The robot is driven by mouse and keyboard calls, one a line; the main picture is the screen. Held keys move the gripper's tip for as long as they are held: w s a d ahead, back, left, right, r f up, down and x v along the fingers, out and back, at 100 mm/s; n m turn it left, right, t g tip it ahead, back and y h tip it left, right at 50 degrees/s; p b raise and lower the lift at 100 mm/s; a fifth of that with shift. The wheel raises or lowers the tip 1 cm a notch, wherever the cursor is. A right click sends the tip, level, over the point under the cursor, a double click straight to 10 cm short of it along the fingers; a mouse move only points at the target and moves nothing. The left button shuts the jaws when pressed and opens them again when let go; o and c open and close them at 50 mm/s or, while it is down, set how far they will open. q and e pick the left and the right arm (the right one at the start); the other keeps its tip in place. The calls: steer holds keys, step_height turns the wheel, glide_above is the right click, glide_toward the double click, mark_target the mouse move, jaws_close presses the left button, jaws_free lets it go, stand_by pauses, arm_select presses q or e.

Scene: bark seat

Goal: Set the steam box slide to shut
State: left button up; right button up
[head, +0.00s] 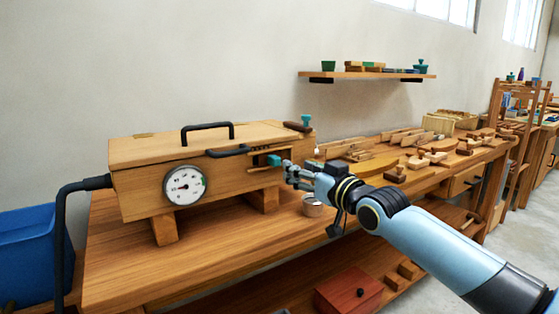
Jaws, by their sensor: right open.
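The wooden steam box (135,181) stands on two blocks on the bench, at the left in the head view. It has a black lid handle, a round white dial (185,186) and a black hose at its left end. A small teal knob (274,160), which looks like the slide's, sits at a slot near the right end of the front. My right gripper (286,168) is open just right of the teal knob. I cannot tell whether its fingers touch the knob. My left gripper is not in view.
A second teal knob (306,120) stands on top at the box's right end. Wooden pieces (400,145) crowd the bench to the right. A wall shelf (367,74) hangs behind. The front bench top is clear.

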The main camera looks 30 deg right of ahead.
mark_target(278, 160)
steer(key=w+b, duration=0.1)
steer(key=w, duration=0.1)
steer(key=w+b, duration=0.1)
steer(key=w, duration=0.2)
steer(key=w+b, duration=0.1)
steer(key=w, duration=0.2)
steer(key=shift+a+f, duration=0.2)
steer(key=shift+f, duration=0.05)
steer(key=shift+w+r, duration=0.1)
steer(key=shift+w, duration=0.5)
jaws_close()
